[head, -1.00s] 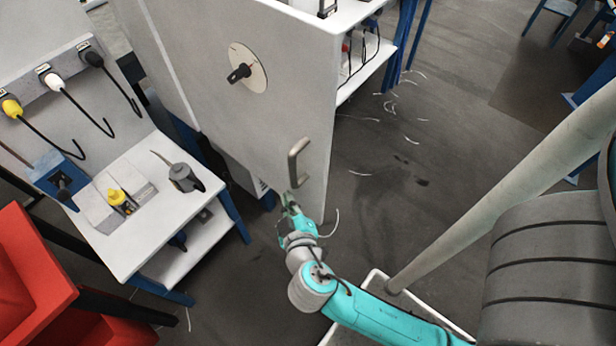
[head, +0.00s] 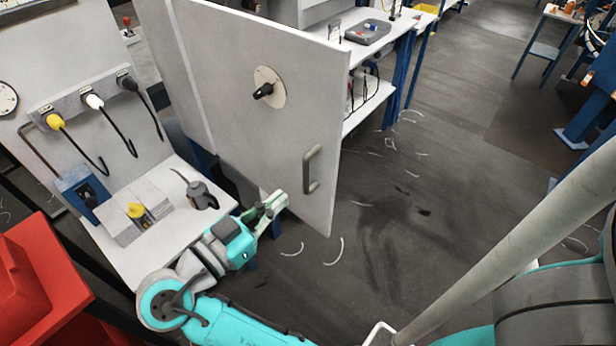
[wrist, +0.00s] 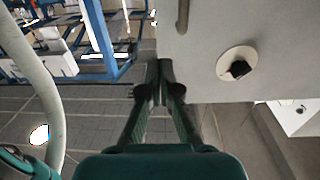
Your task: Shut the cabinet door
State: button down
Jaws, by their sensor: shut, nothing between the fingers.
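The cabinet door (head: 225,100) is a pale grey panel standing open, with a dark rotary switch on a round plate (head: 268,88) and a metal handle (head: 312,168) near its free edge. My gripper (head: 279,200) is shut and empty at the door's lower edge, left of and below the handle. In the wrist view the closed fingertips (wrist: 158,68) overlap the edge of the door (wrist: 240,25). I cannot tell whether they touch it. The handle (wrist: 183,15) and the round plate (wrist: 237,65) also show there. The cabinet interior is hidden behind the door.
A white bench (head: 120,262) with a grey block, a yellow-tipped tool and a dark grey tool stands left of my gripper. A red bin (head: 45,285) is at lower left. White shelves (head: 385,85) stand behind the door. The floor to the right is mostly clear, with thin white scraps.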

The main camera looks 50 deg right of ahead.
aim_at(332, 155)
jog(key=d, duration=1.3)
jog(key=shift+d, duration=0.35)
jog(key=shift+d, duration=0.1)
